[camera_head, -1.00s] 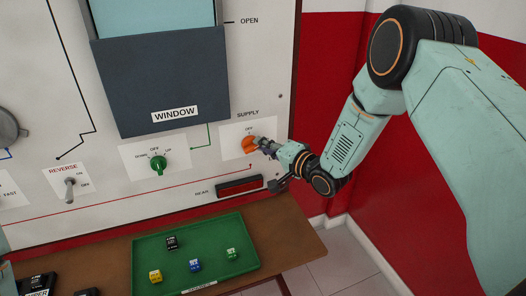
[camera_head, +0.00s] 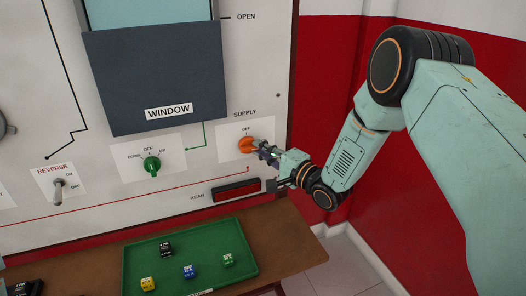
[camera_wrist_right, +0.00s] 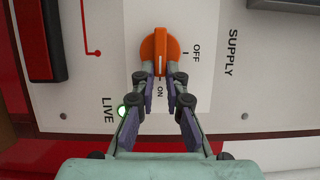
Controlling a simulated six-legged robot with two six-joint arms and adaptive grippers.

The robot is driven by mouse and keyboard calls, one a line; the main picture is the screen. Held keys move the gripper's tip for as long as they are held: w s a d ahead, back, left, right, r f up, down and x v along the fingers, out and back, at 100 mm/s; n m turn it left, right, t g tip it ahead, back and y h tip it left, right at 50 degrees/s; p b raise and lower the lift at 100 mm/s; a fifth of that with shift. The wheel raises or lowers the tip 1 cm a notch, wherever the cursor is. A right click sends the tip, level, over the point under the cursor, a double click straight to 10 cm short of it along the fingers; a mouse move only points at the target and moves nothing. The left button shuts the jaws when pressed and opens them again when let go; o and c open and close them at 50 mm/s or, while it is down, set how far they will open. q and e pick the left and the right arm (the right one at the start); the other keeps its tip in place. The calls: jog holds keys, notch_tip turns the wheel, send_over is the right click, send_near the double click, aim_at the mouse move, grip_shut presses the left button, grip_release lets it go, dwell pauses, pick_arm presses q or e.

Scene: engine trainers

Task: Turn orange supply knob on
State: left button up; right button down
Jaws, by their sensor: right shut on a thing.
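The orange supply knob (camera_head: 246,145) is on a white plate marked SUPPLY at the right of the panel. In the right wrist view the knob (camera_wrist_right: 155,48) has its bar in line with the ON label (camera_wrist_right: 160,91), and OFF is off to its side. My right gripper (camera_head: 257,149) is shut on the knob's near end. In the right wrist view its two fingertips (camera_wrist_right: 161,72) sit either side of the bar. A green lamp (camera_wrist_right: 123,110) beside the word LIVE is lit.
A green WINDOW knob (camera_head: 152,166) and a REVERSE toggle switch (camera_head: 59,189) are left of the supply knob. A red REAR lamp (camera_head: 236,190) is just below it. A green tray (camera_head: 215,248) with several small blocks is on the brown table (camera_head: 295,252) below.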

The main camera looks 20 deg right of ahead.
jog(key=shift+a+f, duration=0.1)
jog(key=c, duration=1.4)
grip_release()
jog(key=v, duration=1.2)
